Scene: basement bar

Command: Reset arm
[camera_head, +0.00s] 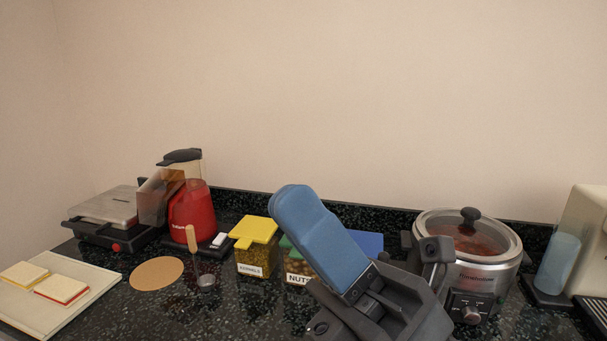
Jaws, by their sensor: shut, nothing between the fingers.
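My gripper (296,198) rises from the bottom of the head view, right of centre. It has a long blue, rounded finger part pointing up and to the left, on a dark grey body. The blue fingers lie together, with nothing seen between them. The gripper stands in front of the counter and covers part of the lidded containers and the counter behind it. The lower part of my arm is cut off by the bottom edge.
On the dark speckled counter (110,312) stand a grill press (107,207), red popcorn machine (192,212), yellow-lidded container (256,246), "NUTS" container (296,278) and slow cooker (468,258). A board (85,278) lies left; a beige machine (590,235) stands right. The wall above is bare.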

